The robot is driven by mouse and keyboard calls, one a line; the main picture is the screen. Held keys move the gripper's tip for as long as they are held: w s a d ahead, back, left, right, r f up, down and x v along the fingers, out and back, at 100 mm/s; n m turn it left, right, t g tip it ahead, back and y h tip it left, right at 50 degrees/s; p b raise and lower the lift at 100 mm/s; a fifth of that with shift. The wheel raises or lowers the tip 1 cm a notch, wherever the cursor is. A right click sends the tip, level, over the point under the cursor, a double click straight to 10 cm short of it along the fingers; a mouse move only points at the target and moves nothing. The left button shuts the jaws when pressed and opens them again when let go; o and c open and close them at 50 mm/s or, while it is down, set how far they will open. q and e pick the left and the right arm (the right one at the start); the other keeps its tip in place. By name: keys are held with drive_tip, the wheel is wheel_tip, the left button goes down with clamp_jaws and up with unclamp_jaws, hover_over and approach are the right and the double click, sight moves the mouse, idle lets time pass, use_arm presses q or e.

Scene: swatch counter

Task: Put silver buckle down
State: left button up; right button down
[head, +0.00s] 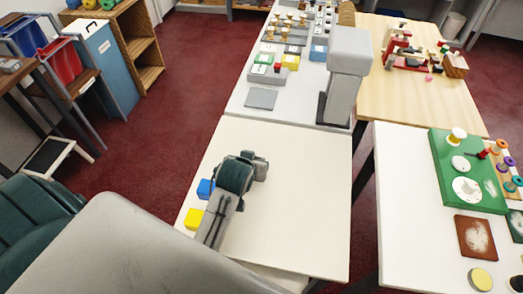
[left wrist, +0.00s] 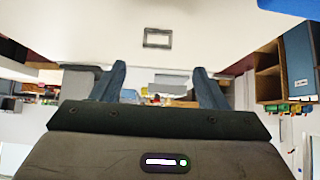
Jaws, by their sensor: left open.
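The silver buckle (left wrist: 158,38) is a small rectangular frame lying flat on the white table in the left wrist view. It is beyond my fingertips and apart from them. My left gripper (left wrist: 160,76) is open, its two dark fingers spread wide with nothing between them. In the head view my left gripper (head: 254,166) is over the middle of the near white table (head: 305,215). I cannot make out the buckle there; my gripper and wrist seem to hide it. My right gripper is not in view.
A blue block (head: 206,188) and a yellow block (head: 194,219) are left of my wrist. The near table's right half is clear. A tall grey post (head: 344,75) stands beyond its far edge. A green board (head: 465,170) lies on the right table.

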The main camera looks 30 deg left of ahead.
sight(258, 158)
use_arm(q)
drive_tip(key=x, duration=0.4)
drive_tip(key=shift+w+f+p, duration=0.2)
drive_tip(key=shift+f+p, duration=0.05)
drive_tip(key=shift+p, duration=0.1)
drive_tip(key=p+x, duration=0.1)
drive_tip(key=x, duration=0.3)
drive_tip(key=shift+w+d+f+p, duration=0.1)
drive_tip(key=shift+w+p, duration=0.3)
drive_tip(key=shift+w+f, duration=0.25)
drive_tip(key=shift+f, duration=0.1)
drive_tip(key=c, duration=1)
drive_tip(key=shift+c, duration=0.5)
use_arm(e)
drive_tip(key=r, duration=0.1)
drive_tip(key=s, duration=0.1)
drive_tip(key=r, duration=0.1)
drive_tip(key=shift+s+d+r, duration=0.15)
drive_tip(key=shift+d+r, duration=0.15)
